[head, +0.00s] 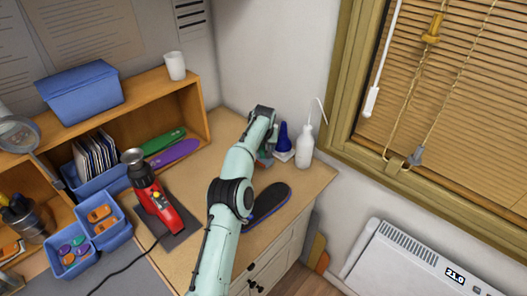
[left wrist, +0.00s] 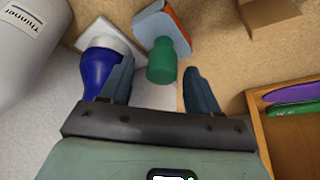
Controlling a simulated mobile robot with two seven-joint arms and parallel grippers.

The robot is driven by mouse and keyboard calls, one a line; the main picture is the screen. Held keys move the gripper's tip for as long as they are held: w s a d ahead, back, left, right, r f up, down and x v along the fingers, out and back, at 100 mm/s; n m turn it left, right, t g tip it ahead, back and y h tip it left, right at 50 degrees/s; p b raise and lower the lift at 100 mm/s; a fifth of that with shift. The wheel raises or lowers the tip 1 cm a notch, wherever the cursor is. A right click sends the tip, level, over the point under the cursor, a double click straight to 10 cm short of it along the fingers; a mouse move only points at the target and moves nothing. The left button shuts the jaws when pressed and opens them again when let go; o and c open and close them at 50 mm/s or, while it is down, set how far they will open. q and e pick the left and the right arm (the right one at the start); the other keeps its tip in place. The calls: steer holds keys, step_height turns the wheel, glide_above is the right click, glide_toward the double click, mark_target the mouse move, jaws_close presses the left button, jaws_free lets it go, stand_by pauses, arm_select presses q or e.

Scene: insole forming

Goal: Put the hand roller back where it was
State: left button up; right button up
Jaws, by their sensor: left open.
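My left gripper (head: 266,152) reaches down over the back right of the wooden worktop, partly hidden by its own arm. In the left wrist view its two fingers (left wrist: 160,88) are apart. A green-handled tool (left wrist: 162,62) with a pale, orange-edged head shows between and beyond the fingertips, not gripped. A dark blue handle-like thing (left wrist: 97,68) is on a white square base beside the left finger; in the head view it (head: 283,137) stands upright right of the gripper. I cannot tell which of these is the hand roller. My right gripper is out of view.
A white spout bottle (head: 304,147) stands right of the blue thing, close by the window wall. A dark insole (head: 268,203) lies partly behind my arm. A red heat tool (head: 152,195) and a wooden shelf (head: 183,88) are to the left.

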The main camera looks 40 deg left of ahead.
arm_select(q)
steer(key=v, duration=1.1)
steer(key=shift+s, duration=0.3)
steer(key=shift+f, duration=0.1)
